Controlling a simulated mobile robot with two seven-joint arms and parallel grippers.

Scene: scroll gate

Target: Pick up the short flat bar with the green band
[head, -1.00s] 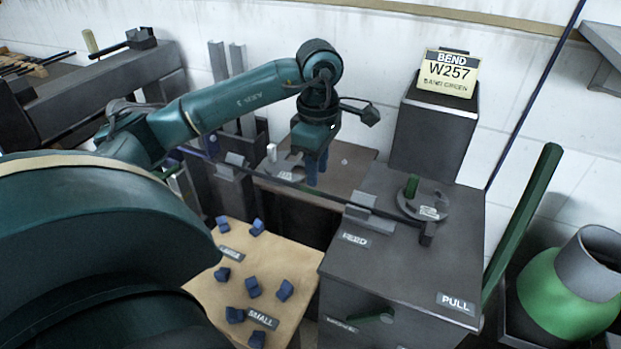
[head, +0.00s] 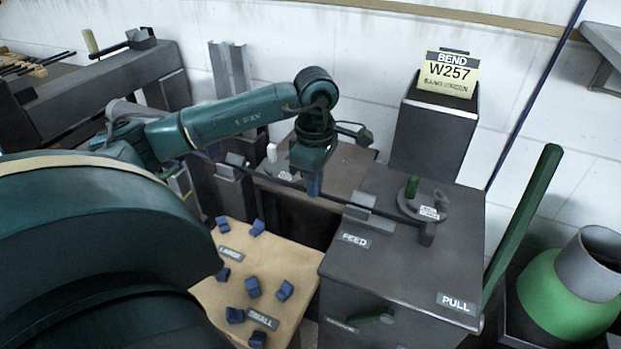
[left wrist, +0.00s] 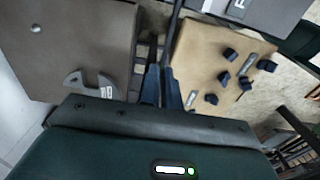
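A long thin dark bar (head: 270,178) runs across the bench, from a grey bracket at the left to the top of the dark machine. I see no green band on it, and I cannot pick out a short flat bar with one. My left gripper (head: 314,187) points down at this bar with its blue fingers. In the left wrist view, the bar (left wrist: 174,35) runs down to the narrow gap between the fingertips (left wrist: 163,75). I cannot tell whether they press on it. My right gripper is not in view.
The dark machine (head: 400,270) carries FEED and PULL labels and a disc with a green peg (head: 411,187). A sign (head: 448,73) reads "BEND W257 BAND GREEN". Several blue blocks lie on a tan board (head: 215,290). A rack (head: 100,85) with thin bars stands far left.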

